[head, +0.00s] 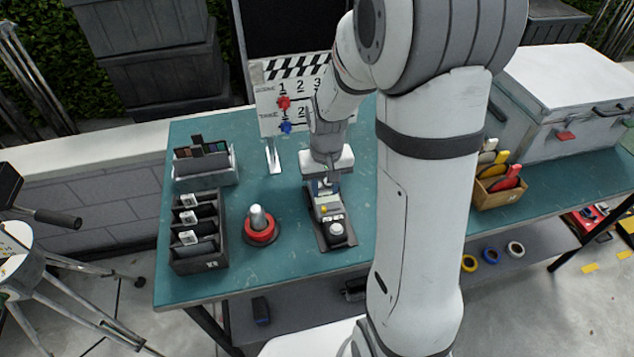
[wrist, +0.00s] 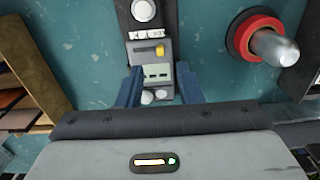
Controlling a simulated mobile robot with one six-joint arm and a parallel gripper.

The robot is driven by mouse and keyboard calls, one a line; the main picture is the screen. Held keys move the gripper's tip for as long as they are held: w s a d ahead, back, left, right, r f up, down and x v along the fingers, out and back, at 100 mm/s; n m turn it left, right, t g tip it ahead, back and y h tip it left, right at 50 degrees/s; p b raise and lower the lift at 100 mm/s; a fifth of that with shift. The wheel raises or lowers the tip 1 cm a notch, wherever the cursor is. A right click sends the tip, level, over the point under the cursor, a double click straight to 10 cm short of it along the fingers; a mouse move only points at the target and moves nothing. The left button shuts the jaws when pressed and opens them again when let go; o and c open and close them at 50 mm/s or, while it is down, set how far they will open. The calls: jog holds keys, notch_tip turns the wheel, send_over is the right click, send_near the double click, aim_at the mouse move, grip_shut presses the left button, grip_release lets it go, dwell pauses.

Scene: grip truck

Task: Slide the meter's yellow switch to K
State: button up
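The meter (head: 328,208) is a slim grey device lying on a dark mat on the teal table, with a white dome (wrist: 143,10) at one end. Its yellow switch (wrist: 160,49) sits at the right end of its slot in the wrist view, below a row of small letters I cannot read surely. A small display (wrist: 157,72) and round buttons lie nearer my gripper. My gripper (wrist: 158,88) is open, its two blue fingers apart on either side of the display part. Whether they touch the meter I cannot tell. In the head view the gripper (head: 325,183) hides the meter's far end.
A red ring with a silver-capped post (head: 260,226) stands left of the meter. A dark divided box (head: 197,238) and a tray of dark swatches (head: 205,165) are further left. A clapperboard (head: 270,112) stands behind. A wooden tool box (head: 497,190) is at right.

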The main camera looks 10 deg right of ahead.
aim_at(324, 207)
jog(key=shift+w+f, duration=0.15)
jog(key=shift+w, duration=0.15)
notch_tip(324, 207, down, 7)
jog(key=shift+f+p, duration=0.2)
jog(key=shift+p, duration=0.25)
jog(key=shift+c, duration=0.5)
grip_shut()
